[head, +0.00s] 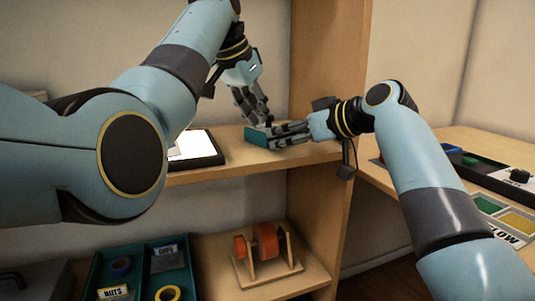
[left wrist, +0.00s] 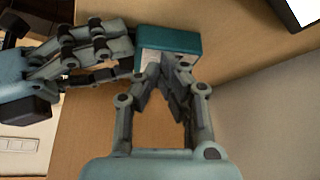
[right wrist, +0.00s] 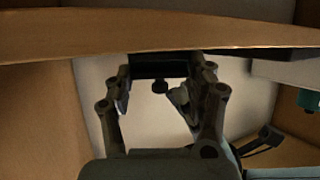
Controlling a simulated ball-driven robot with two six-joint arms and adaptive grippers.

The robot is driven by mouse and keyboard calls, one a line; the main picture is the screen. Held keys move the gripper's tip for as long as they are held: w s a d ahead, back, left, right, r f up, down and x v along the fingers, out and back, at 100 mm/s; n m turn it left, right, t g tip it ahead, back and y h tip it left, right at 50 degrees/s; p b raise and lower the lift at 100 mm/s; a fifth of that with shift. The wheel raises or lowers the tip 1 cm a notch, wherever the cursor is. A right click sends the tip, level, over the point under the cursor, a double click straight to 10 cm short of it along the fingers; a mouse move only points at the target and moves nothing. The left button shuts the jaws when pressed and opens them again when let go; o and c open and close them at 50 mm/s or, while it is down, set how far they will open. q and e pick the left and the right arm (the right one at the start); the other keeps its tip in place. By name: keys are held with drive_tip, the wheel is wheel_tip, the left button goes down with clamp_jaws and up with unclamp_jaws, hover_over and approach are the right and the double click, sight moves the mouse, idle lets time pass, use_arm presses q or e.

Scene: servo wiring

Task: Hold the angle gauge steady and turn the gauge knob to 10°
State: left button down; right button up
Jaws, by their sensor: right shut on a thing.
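The angle gauge is a small teal box (head: 257,137) on the upper wooden shelf near its front edge. It also shows in the left wrist view (left wrist: 181,40), with part of a pale face. My right gripper (head: 280,132) comes in from the right and is shut on the gauge; in the right wrist view its fingers (right wrist: 165,72) straddle the dark box. A small dark knob (right wrist: 159,87) hangs in view there. My left gripper (head: 263,121) reaches down at the gauge; its fingertips (left wrist: 165,66) are close together at the pale face. Whether they touch the knob is hidden.
A dark tablet with a white screen (head: 195,148) lies left of the gauge. The shelf's upright side panel (head: 330,80) stands behind and right. Below are a teal tray (head: 180,258) and an orange spool on a stand (head: 267,245). A side table (head: 460,140) is at right.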

use_arm(q)
drive_tip(key=shift+w, duration=0.15)
idle(0.5)
drive_tip(key=shift+a, duration=0.1)
drive_tip(key=shift+s+a, duration=0.2)
drive_tip(key=shift+s, duration=0.05)
drive_tip(key=shift+r, duration=3)
drive_tip(key=shift+r, duration=0.1)
drive_tip(key=shift+d+f, duration=0.15)
drive_tip(key=shift+f, duration=1.4)
drive_tip(key=shift+d+f, duration=0.1)
drive_tip(key=shift+f, duration=1.45)
